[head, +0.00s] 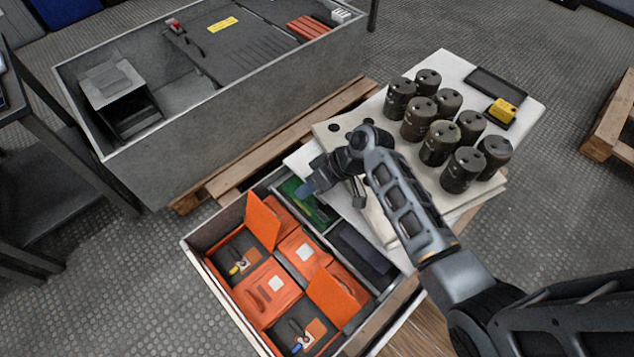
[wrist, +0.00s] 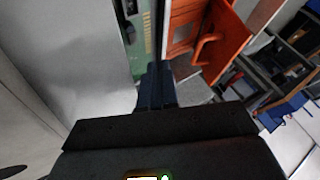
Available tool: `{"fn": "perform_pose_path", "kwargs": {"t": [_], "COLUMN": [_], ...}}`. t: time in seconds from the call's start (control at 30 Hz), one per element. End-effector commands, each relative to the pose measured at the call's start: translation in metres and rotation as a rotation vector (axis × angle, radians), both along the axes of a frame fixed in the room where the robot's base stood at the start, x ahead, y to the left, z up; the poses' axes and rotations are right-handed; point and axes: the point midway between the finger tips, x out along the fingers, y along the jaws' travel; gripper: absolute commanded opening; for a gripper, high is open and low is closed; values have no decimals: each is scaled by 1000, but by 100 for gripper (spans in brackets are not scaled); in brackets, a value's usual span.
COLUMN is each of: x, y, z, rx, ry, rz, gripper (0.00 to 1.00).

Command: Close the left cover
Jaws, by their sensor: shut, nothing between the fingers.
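The left cover (head: 262,220) is an orange flap standing open, tilted up beside a dark compartment (head: 238,262) in the grey crate (head: 190,246). A second orange cover (head: 335,298) also stands open, nearer to me, beside another dark compartment (head: 300,328). My gripper (head: 306,190) is shut and empty. It is above the green circuit board (head: 312,208), to the right of the left cover and apart from it. In the wrist view my shut dark-blue fingers (wrist: 156,84) point toward the board's edge. An orange part with a handle (wrist: 208,46) lies just right of them there.
A pale board with several dark capacitors (head: 440,142) and a yellow device (head: 502,110) stands right of my gripper. A large grey cabinet (head: 150,165) is behind the crate. Orange blocks (head: 268,288) with handles fill other compartments. A dark table (head: 40,140) stands at left.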

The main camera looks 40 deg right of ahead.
Motion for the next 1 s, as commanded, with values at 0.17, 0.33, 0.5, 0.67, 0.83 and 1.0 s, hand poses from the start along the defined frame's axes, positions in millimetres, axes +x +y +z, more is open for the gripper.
{"fn": "perform_pose_path", "kwargs": {"t": [0.17,0.33,0.5,0.67,0.83,1.0], "x": [11,11,11,11,11,11], "y": [19,41,51,53,52,54], "z": [-22,-17,-15,-14,-14,-12], "rx": [-1,-1,0,-1,0,-12], "ry": [-1,0,0,-1,1,0], "rz": [3,2,1,-1,-1,0], "gripper": [0,0,0,0,0,0]}}
